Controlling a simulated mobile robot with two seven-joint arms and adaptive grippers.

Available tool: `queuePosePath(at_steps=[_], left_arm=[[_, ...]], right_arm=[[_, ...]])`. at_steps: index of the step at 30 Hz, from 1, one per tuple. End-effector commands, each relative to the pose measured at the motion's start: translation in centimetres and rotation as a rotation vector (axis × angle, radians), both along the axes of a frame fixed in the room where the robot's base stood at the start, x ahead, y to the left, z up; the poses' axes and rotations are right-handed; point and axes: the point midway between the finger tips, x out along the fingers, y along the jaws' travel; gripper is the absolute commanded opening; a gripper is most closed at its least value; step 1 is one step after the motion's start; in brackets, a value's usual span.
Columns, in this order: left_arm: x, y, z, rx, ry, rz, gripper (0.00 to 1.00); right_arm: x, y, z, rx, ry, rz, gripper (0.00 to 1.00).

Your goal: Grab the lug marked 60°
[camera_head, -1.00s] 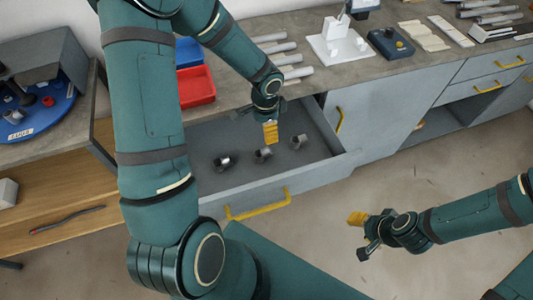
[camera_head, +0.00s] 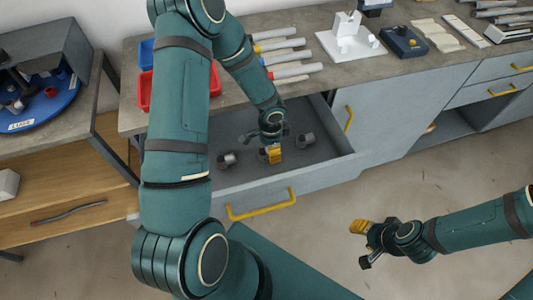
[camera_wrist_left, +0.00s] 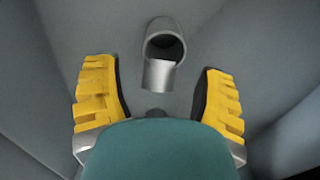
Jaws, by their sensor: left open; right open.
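Three grey metal lugs lie in the open drawer (camera_head: 323,152). In the head view, the left lug (camera_head: 226,160) and the right lug (camera_head: 306,139) are in sight, and the middle one is mostly hidden behind my left gripper (camera_head: 273,154). In the left wrist view, one bent, tube-like lug (camera_wrist_left: 164,50) lies ahead between the two yellow fingers, apart from both. My left gripper (camera_wrist_left: 158,100) is open and empty, low in the drawer. My right gripper (camera_head: 362,244) is open and empty above the floor. No angle marking is readable on any lug.
The drawer walls surround my left gripper, with a yellow handle (camera_head: 262,204) in front. The worktop behind holds red (camera_head: 146,93) and blue bins, several grey tubes (camera_head: 290,56) and a white fixture (camera_head: 350,40). A blue turntable (camera_head: 42,105) stands at left.

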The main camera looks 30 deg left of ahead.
Motion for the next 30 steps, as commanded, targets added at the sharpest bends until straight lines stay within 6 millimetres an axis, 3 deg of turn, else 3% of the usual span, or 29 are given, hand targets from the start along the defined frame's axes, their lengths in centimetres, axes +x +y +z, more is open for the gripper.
queuePosePath(at_steps=[4,13,19,30], left_arm=[[0.0,0.0,-1.8,0.001,0.001,-0.001,0.70],[0.0,0.0,-2.0,0.001,-0.001,0.001,0.72],[0.0,0.0,-2.0,0.001,-0.001,0.000,0.01],[0.0,0.0,-2.0,0.000,0.000,0.000,0.00]], right_arm=[[-0.1,0.0,-0.5,0.000,0.003,0.002,0.47],[-0.2,0.0,-0.5,0.000,0.004,0.003,0.47],[-0.2,0.0,-0.5,0.000,0.004,0.003,0.47],[-0.2,0.0,-0.5,0.000,0.003,0.002,0.47]])
